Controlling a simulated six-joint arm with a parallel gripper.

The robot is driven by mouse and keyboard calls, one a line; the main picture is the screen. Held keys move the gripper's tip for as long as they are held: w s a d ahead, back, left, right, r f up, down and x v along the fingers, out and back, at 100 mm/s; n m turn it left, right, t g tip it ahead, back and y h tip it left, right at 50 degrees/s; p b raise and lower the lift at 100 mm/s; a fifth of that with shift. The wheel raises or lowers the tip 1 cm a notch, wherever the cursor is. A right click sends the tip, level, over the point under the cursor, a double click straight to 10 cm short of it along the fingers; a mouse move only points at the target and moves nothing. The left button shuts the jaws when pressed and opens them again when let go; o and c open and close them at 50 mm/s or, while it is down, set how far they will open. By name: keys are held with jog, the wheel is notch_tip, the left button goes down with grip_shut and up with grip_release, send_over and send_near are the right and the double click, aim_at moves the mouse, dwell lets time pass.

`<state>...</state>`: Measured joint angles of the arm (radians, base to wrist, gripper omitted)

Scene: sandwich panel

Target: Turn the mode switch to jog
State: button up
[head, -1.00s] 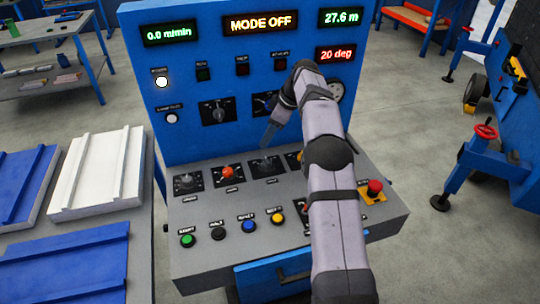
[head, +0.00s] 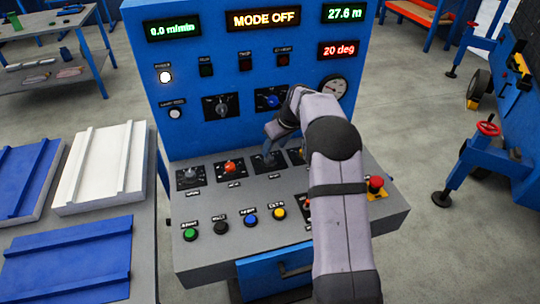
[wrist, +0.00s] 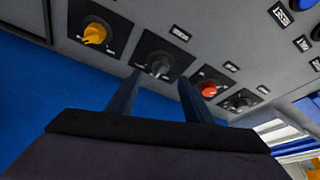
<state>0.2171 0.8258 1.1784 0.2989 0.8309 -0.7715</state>
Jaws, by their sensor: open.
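The display (head: 263,19) at the top of the panel reads MODE OFF. A row of rotary knobs sits on the sloped desk. It has a grey knob (head: 190,175) at left, a red knob (head: 231,168), another grey knob partly hidden by my gripper, and a yellow one mostly behind my arm. Their labels are too small to read, so I cannot tell which is the mode switch. My gripper (head: 268,150) is open at the third knob. In the wrist view its fingers point towards this grey knob (wrist: 159,66), one on each side; I cannot tell whether they touch.
The yellow knob (wrist: 95,34) and red knob (wrist: 209,89) flank the fingers closely. Push buttons, such as the green one (head: 190,234), line the desk front. A red emergency button (head: 376,184) is right of my arm. Two more dials (head: 221,106) are on the upright panel.

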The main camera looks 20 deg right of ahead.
aim_at(270, 155)
jog(key=shift+p+x, duration=0.85)
jog(key=shift+x, duration=2.65)
jog(key=c, duration=1)
jog(key=shift+c, duration=0.2)
jog(key=shift+d+f+n+b, duration=0.1)
jog(key=shift+n+b, duration=0.2)
jog(key=shift+b, duration=0.15)
jog(key=shift+w+n+y+b, duration=0.1)
jog(key=shift+n+y+b, duration=0.3)
jog(key=shift+n+b, duration=0.45)
jog(key=shift+d+n+g+y, duration=0.1)
jog(key=shift+n+g+y, duration=0.5)
jog(key=shift+n, duration=1.15)
jog(key=shift+p, duration=0.3)
